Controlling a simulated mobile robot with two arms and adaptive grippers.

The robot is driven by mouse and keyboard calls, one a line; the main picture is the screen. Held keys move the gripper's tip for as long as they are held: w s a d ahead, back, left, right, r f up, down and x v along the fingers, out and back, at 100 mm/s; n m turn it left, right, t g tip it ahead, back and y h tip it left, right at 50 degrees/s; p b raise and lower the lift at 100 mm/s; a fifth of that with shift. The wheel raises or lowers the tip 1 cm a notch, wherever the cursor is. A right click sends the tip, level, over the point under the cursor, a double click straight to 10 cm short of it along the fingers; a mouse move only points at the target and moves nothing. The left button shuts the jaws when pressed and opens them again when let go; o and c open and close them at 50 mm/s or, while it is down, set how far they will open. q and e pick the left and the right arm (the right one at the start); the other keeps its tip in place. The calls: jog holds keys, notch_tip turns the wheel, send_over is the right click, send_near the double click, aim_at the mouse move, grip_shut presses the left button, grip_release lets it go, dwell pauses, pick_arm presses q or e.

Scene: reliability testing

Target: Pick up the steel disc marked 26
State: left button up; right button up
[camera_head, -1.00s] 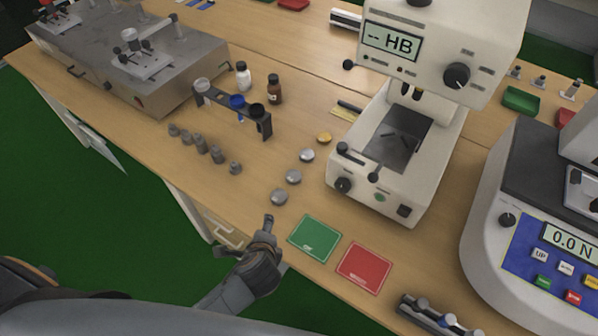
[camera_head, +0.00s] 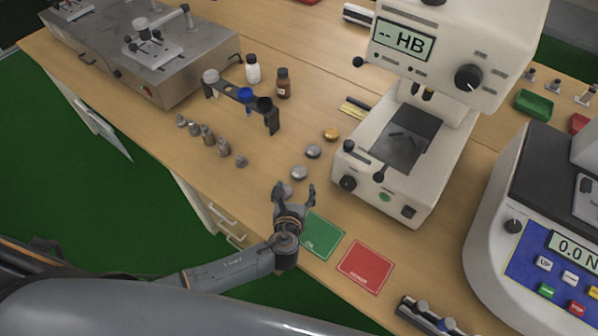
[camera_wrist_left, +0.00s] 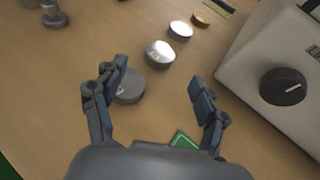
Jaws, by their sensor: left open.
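Three steel discs lie in a row on the bench: a near one (camera_head: 286,191), a middle one (camera_head: 299,172) and a far one (camera_head: 313,151). Their markings are too small to read, so I cannot tell which is 26. My left gripper (camera_head: 295,190) is open and empty by the near disc, partly covering it in the head view. In the left wrist view, the near disc (camera_wrist_left: 131,88) lies beside the left finger, partly hidden. The middle disc (camera_wrist_left: 160,54) is beyond the fingertips, and the far disc (camera_wrist_left: 180,31) is further off. My right gripper is out of view.
A brass disc (camera_head: 331,134) ends the row. The white hardness tester (camera_head: 385,190) stands close to the right. A green mat (camera_head: 322,236) and red mat (camera_head: 365,267) lie in front.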

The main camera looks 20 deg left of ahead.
aim_at(299, 173)
pick_arm(q)
jog(key=shift+f+x, duration=0.15)
jog(key=shift+x, duration=1.7)
jog(key=shift+f+x, duration=0.15)
jog(key=shift+x, duration=1.75)
jog(key=shift+s+d, duration=0.1)
jog(key=shift+s, duration=0.05)
jog(key=c, duration=1.4)
jog(key=shift+c, duration=0.4)
jog(key=shift+r, duration=0.15)
